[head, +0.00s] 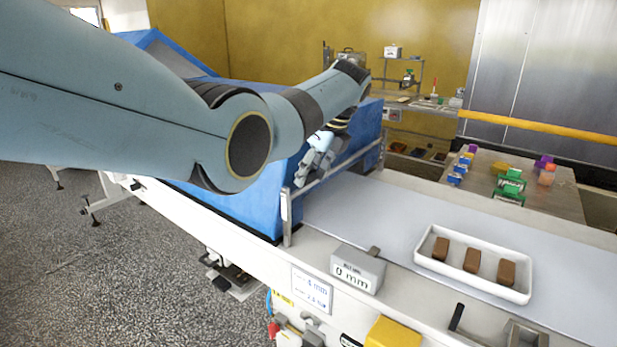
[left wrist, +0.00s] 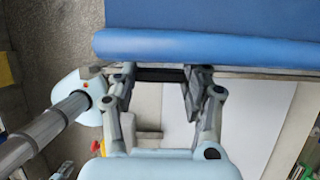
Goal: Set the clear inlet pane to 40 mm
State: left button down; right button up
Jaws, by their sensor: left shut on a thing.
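The inlet frame (head: 287,218) stands at the mouth of the blue enrober housing (head: 240,190), with a thin metal rail across the belt. The clear pane is hard to make out against the blue. My left gripper (head: 318,155) is at the rail, in front of the housing. In the left wrist view, the left gripper (left wrist: 158,80) is shut on a dark bar (left wrist: 160,74) between its fingertips, beside the housing's rounded blue edge (left wrist: 200,46). Whether the bar is part of the pane cannot be told. A grey display box (head: 357,268) reads 0 mm. My right gripper is not in view.
A white tray (head: 430,261) with three brown bars lies on the pale belt (head: 385,215). A white sign (head: 311,289) with small print hangs on the machine's front side. A side table (head: 535,200) with coloured items stands at the right. The belt between frame and tray is clear.

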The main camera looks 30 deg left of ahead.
pick_arm(q)
jog(key=c, duration=0.7)
grip_release()
jog(key=shift+r, duration=0.3)
jog(key=shift+o, duration=0.5)
jog(key=v, duration=1.1)
jog(key=shift+d+r, duration=0.2)
jog(key=shift+r, duration=0.15)
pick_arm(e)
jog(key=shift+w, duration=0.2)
pick_arm(q)
jog(key=shift+f, duration=0.1)
